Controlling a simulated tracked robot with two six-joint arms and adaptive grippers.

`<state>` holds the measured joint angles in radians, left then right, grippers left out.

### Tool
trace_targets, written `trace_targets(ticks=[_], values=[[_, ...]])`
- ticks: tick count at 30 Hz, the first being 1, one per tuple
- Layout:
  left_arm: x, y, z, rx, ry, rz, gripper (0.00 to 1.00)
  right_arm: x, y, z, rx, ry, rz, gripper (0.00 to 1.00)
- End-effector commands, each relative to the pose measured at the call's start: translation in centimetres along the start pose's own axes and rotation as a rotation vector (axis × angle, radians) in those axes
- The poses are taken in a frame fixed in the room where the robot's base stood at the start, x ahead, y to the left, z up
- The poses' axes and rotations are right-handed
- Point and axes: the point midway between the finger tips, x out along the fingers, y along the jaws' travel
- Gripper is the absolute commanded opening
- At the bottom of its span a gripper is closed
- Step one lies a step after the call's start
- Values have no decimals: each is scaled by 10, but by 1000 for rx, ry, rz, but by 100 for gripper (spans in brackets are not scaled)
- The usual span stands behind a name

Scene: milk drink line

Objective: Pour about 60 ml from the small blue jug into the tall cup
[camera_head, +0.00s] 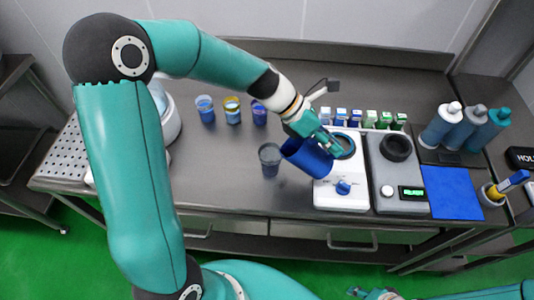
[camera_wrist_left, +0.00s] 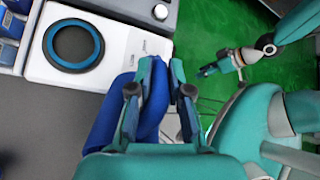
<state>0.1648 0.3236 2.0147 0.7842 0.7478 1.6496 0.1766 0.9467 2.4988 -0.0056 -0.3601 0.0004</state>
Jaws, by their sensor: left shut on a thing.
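My left gripper (camera_head: 322,141) is shut on the small blue jug (camera_head: 308,158) and holds it tilted in front of a white machine. The jug's upper left end is close beside a tall clear greyish cup (camera_head: 270,165), which stands upright on the steel counter. I see no stream of liquid, and cannot tell the level in either. In the left wrist view the jug (camera_wrist_left: 110,112) lies along the left side of my gripper (camera_wrist_left: 162,65); the cup is not clear there. My right gripper (camera_head: 372,293) is low at the bottom edge, away from the counter; it also shows in the wrist view (camera_wrist_left: 208,71).
The white machine (camera_head: 325,195) with a blue knob and a grey scale-like unit (camera_head: 383,175) stand right of the cup. Several filled cups (camera_head: 232,110) stand behind it. Small cartons (camera_head: 370,118), bottles (camera_head: 478,130) and a blue mat (camera_head: 452,188) are further right. Counter left of the cup is clear.

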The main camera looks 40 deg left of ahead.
Motion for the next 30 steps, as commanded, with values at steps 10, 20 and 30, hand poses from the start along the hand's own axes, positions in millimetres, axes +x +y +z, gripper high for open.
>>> trace_targets(ticks=[10,20,30], values=[[-5,1,3,5,-53,-31,0,18,6,0,0,0,0,40],[-12,0,6,6,-94,-58,0,28,10,0,0,0,0,40],[-18,-2,9,11,-141,-89,0,41,15,0,0,0,0,40]])
